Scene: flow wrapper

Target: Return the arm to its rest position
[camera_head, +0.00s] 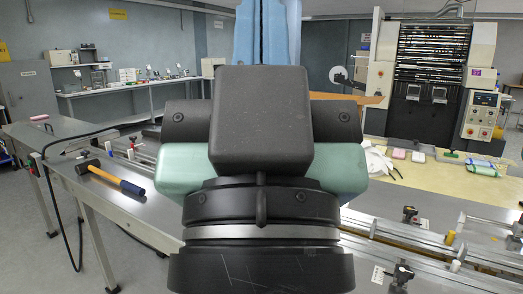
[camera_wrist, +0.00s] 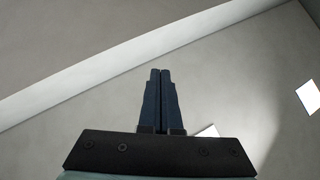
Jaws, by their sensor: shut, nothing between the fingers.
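My gripper (camera_wrist: 160,74) shows in the wrist view with its two dark fingers together and nothing between them. Behind the fingers that view shows only plain grey surfaces, a pale diagonal band and white patches. In the head view my arm stands upright in the middle, close to the camera, with a dark block, green-grey parts and a black ring below. The arm hides the middle of the bench. My gripper's fingers cannot be made out in the head view.
A metal bench (camera_head: 120,207) with rails runs across in front of me. A hammer (camera_head: 110,178) lies on its left part. Clamps (camera_head: 400,275) stand on the rails at right. A yellowish tabletop (camera_head: 425,176) holds gloves (camera_head: 378,162) and small coloured blocks. A large machine (camera_head: 425,75) stands behind.

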